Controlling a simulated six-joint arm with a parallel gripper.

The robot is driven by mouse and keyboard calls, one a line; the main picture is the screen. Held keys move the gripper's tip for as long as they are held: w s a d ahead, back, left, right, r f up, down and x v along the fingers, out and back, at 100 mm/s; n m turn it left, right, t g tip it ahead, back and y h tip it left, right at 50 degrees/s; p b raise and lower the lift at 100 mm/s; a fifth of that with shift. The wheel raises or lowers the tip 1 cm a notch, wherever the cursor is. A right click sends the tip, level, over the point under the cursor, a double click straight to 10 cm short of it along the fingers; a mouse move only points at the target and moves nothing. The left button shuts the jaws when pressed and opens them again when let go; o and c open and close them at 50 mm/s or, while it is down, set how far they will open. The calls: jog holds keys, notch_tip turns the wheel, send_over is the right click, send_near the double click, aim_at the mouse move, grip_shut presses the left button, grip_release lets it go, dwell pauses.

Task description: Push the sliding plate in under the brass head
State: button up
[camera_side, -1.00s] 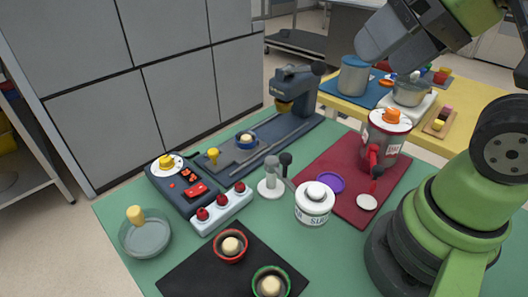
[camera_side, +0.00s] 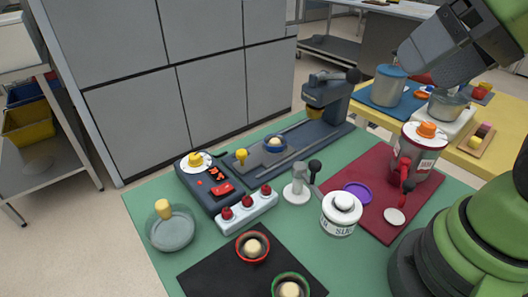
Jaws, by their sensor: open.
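The dark press (camera_side: 328,92) stands at the back of the green table, with its brass head (camera_side: 315,112) under the front of its body. The sliding plate (camera_side: 252,161) lies on the dark blue base, to the left of and in front of the brass head and apart from it. A yellow knob (camera_side: 241,155) stands at the plate's near left end. A blue ring with a pale dough ball (camera_side: 275,142) sits on the plate. My gripper (camera_side: 408,58) is open, high at the upper right, well away from the plate. Its fingers are hard to make out.
A scale (camera_side: 215,187), a block with red knobs (camera_side: 247,208) and a grey-and-black handled stand (camera_side: 297,191) are near the base. A white sugar jar (camera_side: 341,216) and a red mat (camera_side: 372,222) with a grinder (camera_side: 416,153) lie right. A glass bowl (camera_side: 171,232) is front left.

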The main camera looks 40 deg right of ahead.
dwell(0.3)
jog(key=c, duration=0.3)
jog(key=n+g+y, duration=0.1)
jog(key=n+g, duration=0.3)
jog(key=n, duration=0.9)
send_over(243, 152)
jog(key=s+d, duration=0.3)
notch_tip(243, 152, down, 17)
jog(key=x, duration=1)
jog(key=shift+w+a+f, duration=0.1)
jog(key=shift+f, duration=0.15)
jog(key=shift+c, duration=0.2)
